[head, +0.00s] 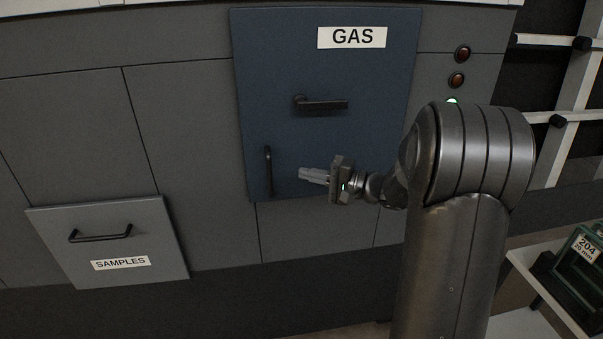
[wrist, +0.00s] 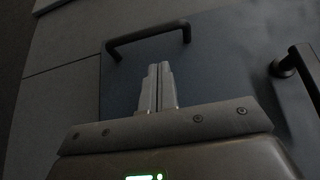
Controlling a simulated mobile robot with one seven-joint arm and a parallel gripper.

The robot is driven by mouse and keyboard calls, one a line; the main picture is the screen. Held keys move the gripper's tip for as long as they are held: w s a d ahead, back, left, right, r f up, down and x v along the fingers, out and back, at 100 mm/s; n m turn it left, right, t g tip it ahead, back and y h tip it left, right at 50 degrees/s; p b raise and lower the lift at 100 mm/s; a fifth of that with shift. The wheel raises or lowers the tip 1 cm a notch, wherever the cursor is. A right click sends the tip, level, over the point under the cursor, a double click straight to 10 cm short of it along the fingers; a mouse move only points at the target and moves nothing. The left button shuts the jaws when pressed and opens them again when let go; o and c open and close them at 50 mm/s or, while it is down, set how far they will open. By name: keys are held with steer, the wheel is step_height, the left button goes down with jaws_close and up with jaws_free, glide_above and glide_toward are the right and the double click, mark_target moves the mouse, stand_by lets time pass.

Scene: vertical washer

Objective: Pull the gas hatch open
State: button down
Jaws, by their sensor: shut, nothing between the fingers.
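The gas hatch (head: 380,75) is a blue-grey panel with a white GAS label (head: 352,37), and it looks closed in the head view. A dark lever handle (head: 322,104) sits near its middle, and a dark upright bar handle (head: 268,172) sits at its lower left. My gripper (head: 304,175) is shut and empty in front of the hatch's lower part, just right of the bar handle and apart from it. In the wrist view the shut fingers (wrist: 158,66) point toward the bar handle (wrist: 148,38), and the lever handle (wrist: 296,70) shows at the right.
A SAMPLES drawer (head: 160,235) with a dark handle (head: 100,233) is at the lower left. Round buttons (head: 462,54) are right of the hatch. A shelf (head: 548,275) with a green box labelled 204 (head: 585,270) stands at the lower right.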

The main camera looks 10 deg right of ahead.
mark_target(280, 169)
steer(key=x, duration=0.8)
steer(key=shift+a, duration=0.1)
steer(key=shift+s, duration=0.1)
steer(key=s+d+n+g+y, duration=0.1)
steer(key=s+d+g, duration=0.1)
steer(key=s+d, duration=0.45)
steer(key=s+d+n+g, duration=0.1)
steer(key=s+d, duration=0.2)
steer(key=s, duration=0.7)
steer(key=s+d+n+g+y, duration=0.1)
steer(key=s+d+g, duration=0.1)
steer(key=s+d, duration=0.45)
steer(key=s+d+n+g, duration=0.1)
steer(key=s+d+g, duration=0.1)
steer(key=d, duration=0.6)
steer(key=s+d+n+g, duration=0.2)
steer(key=s+d, duration=0.3)
steer(key=d, duration=0.4)
steer(key=shift+g+y, duration=0.3)
steer(key=shift+g, duration=0.1)
steer(key=shift+d, duration=0.25)
